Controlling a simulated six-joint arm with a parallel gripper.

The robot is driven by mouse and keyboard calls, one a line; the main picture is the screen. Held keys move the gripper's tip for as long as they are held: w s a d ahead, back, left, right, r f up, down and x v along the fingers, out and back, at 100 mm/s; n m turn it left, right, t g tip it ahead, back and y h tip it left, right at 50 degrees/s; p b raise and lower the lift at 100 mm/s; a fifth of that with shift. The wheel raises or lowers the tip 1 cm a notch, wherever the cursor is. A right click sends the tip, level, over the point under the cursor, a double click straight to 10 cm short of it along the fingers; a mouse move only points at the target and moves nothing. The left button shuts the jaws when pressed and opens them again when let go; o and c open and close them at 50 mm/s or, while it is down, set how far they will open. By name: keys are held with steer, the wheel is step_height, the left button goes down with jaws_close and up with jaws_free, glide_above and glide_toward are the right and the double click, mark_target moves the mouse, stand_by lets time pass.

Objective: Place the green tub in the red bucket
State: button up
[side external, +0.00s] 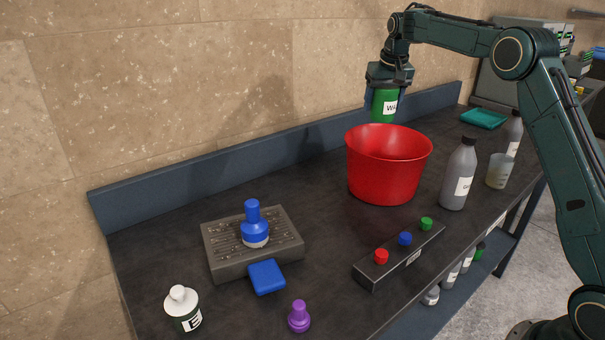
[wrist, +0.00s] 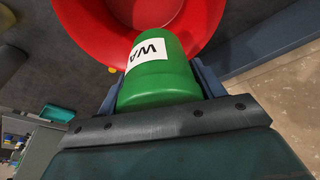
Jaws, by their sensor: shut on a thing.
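The green tub (side external: 385,103) has a white label and hangs in my gripper (side external: 385,90), which is shut on it. In the side view the tub is just above the back rim of the red bucket (side external: 386,170), which stands open-topped on the dark bench. In the wrist view the green tub (wrist: 160,78) sits between the fingers of my gripper (wrist: 158,88). The red bucket (wrist: 85,22) shows behind it, with part of its inside hidden by the tub.
Grey bottles (side external: 459,175) and a cloudy beaker (side external: 499,171) stand right of the bucket. A button box (side external: 400,258) lies in front. A grey grated block (side external: 252,245) bears a blue stamp-like piece (side external: 254,224). The back ledge (side external: 290,140) runs behind.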

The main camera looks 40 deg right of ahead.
step_height(320, 180, down, 16)
steer(key=shift+r, duration=0.15)
stand_by(0.5)
steer(key=shift+f, duration=2.1)
steer(key=shift+f, duration=0.1)
steer(key=o, duration=1.2)
steer(key=shift+f, duration=0.1)
steer(key=shift+o, duration=0.2)
